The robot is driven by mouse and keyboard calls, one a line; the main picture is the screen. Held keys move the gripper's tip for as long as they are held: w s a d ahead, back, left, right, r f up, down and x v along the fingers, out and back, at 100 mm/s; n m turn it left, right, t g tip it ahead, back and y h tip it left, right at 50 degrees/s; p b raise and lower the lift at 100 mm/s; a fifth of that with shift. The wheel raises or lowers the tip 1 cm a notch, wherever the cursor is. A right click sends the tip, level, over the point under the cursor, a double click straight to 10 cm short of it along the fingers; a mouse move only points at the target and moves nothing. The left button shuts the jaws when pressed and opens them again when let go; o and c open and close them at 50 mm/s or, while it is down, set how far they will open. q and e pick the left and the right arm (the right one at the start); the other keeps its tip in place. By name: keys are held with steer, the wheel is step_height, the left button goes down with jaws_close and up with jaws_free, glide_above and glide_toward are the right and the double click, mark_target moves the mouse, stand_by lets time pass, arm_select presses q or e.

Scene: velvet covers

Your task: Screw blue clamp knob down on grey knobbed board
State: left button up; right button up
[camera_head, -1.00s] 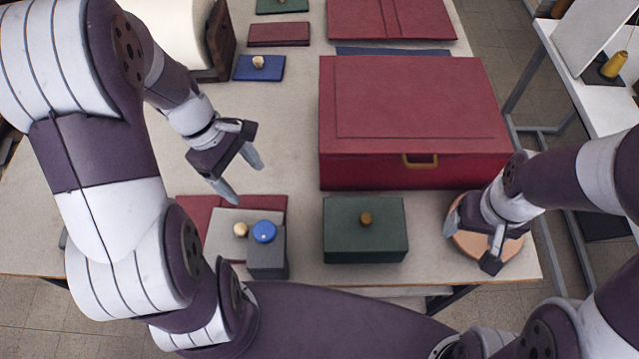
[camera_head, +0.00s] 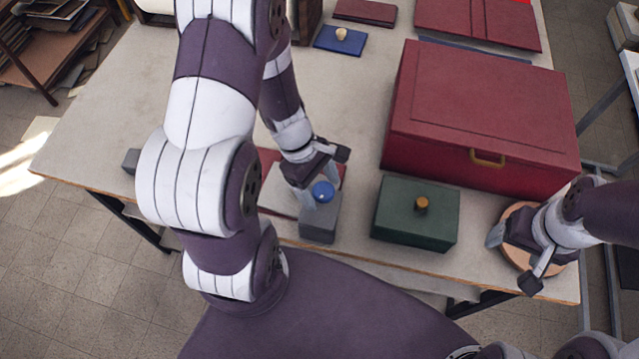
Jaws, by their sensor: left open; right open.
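The blue clamp knob (camera_head: 323,191) sits on top of a grey block (camera_head: 320,225) at the table's front edge. The grey board (camera_head: 277,203) lies left of the block on a dark red cover. The board's own pale knob, seen earlier, is now hidden behind my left arm or gripper. My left gripper (camera_head: 319,187) is open, pointing down, with its fingers close around or just beside the blue knob; contact cannot be told. My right gripper (camera_head: 512,262) is open and empty over a round wooden disc (camera_head: 513,214) at the front right.
A green box (camera_head: 399,224) with a brass knob stands right of the grey block. A large red box (camera_head: 480,105) stands behind it. A blue board (camera_head: 329,44) with a pale knob lies farther back. The table's left part (camera_head: 110,125) is mostly clear.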

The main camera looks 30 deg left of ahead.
arm_select(q)
steer(key=shift+w, duration=0.2)
steer(key=c, duration=0.3)
steer(key=shift+w+d+f, duration=0.1)
steer(key=shift+w, duration=0.05)
steer(key=c, duration=0.5)
steer(key=shift+c, duration=1.1)
arm_select(e)
steer(key=shift+w+d, duration=0.1)
steer(key=shift+w, duration=0.2)
